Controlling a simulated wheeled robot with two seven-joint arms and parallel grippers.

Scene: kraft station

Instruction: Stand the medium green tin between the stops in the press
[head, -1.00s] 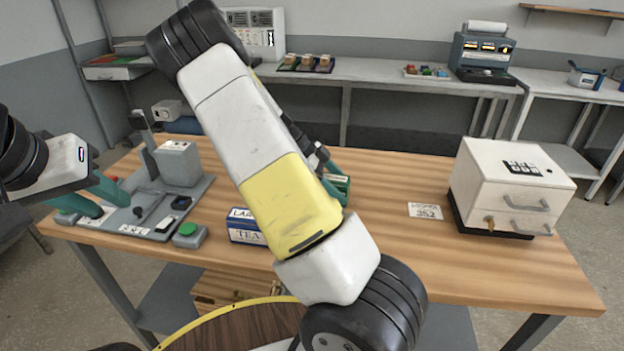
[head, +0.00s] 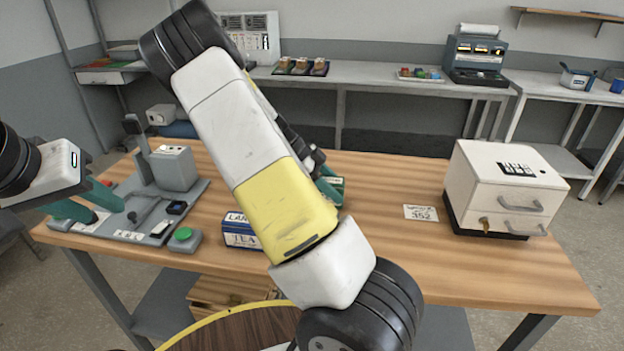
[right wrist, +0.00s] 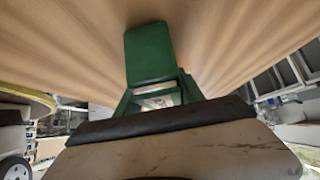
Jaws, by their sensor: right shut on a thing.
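The green tin (head: 337,190) is mostly hidden behind my right arm in the head view. In the right wrist view the green tin (right wrist: 149,53) shows its plain green face, with my right gripper (right wrist: 155,92) shut on it. In the head view my right gripper (head: 322,180) is largely covered by my arm, over the middle of the table. The press (head: 175,168) stands on a grey base at the table's left. My left gripper (head: 107,212) is open and empty over the left part of that base. The stops cannot be made out clearly.
A blue and white tea tin (head: 240,231) stands near the front edge, right of a green button (head: 184,236). A label card (head: 421,213) lies mid-table. A white drawer cabinet (head: 507,190) stands at the right. The table between card and cabinet is clear.

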